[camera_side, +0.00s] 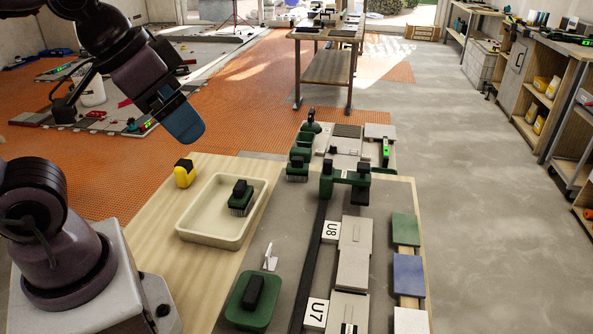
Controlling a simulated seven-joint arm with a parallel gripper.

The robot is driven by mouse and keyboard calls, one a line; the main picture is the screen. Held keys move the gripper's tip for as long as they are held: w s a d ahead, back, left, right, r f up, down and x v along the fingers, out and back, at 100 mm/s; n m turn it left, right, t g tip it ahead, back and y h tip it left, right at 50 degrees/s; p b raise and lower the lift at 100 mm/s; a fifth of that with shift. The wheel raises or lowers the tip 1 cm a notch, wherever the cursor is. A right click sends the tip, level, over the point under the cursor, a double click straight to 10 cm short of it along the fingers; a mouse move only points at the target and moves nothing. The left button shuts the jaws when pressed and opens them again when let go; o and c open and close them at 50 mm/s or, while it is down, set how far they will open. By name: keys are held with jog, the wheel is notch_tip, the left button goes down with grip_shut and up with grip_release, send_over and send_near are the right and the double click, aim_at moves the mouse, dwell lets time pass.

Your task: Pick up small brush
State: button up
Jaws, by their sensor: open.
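A small brush (240,194) with a dark green body, black grip and bristles lies in a shallow cream tray (183,234) on the wooden table. My gripper (184,122) shows at the end of my arm at upper left, high above and to the left of the tray. It is open, holds nothing visible and is apart from both. Its fingers appear edge-on, so the gap between them is hidden.
To the right are grey tiles (354,267), label plates, a green two-knobbed tool (345,182) and coloured tiles (408,268).

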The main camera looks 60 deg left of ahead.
jog(key=m+g+y, duration=0.2)
jog(key=m+y, duration=1.4)
send_over(297, 164)
jog(key=s+d, duration=0.1)
jog(key=s, duration=0.7)
notch_tip(297, 164, down, 20)
jog(key=w+f+m+t, duration=0.1)
jog(key=f+m+t, duration=0.1)
jog(key=f+m, duration=0.1)
jog(key=w+d+f+m+t+h, duration=0.1)
jog(key=w+f+m+t, duration=0.1)
jog(key=f, duration=0.3)
jog(key=w+d+f+m+t+h, duration=0.1)
jog(key=w+f+m+t, duration=0.1)
jog(key=f+m+t, duration=0.1)
jog(key=shift+d+f+m+t, duration=0.15)
jog(key=shift+f+m+t, duration=0.35)
jog(key=shift+m, duration=0.5)
jog(key=x, duration=0.7)
jog(key=shift+w, duration=0.2)
jog(key=shift+r, duration=0.1)
jog(key=c, duration=1.1)
